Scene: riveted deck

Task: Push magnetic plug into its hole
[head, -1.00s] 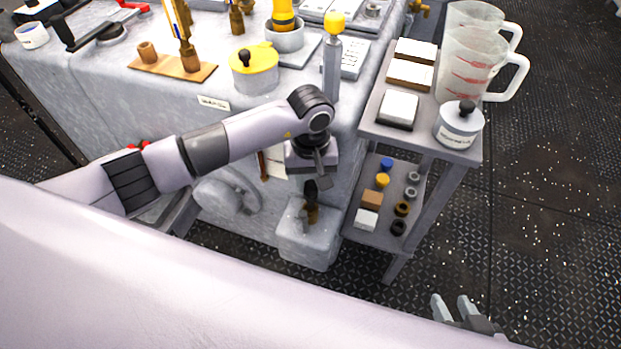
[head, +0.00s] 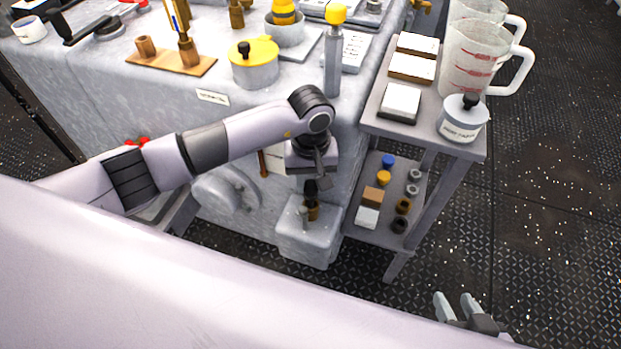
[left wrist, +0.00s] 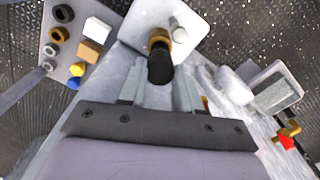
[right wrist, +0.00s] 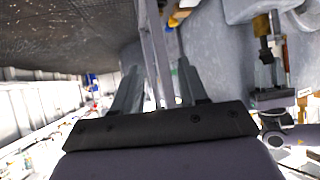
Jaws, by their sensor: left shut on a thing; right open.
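The plug has a black handle (head: 311,187) and a brass-coloured lower part (head: 313,212). It stands at the top face of a pale grey block (head: 310,238) low on the front of the grey bench. A short grey peg (head: 304,217) stands beside it. My left gripper (left wrist: 160,88) is shut on the black handle, from above. In the left wrist view the brass part (left wrist: 159,38) points to the block (left wrist: 200,28). The hole is hidden, and how deep the plug sits cannot be told. My right gripper (head: 458,305) is open and empty, well to the right.
A two-level side table (head: 462,150) stands right of the block, with several small caps and blocks on its lower shelf and jugs (head: 472,62) on top. A round grey fitting (head: 225,191) is left of the block. Deck floor in front is free.

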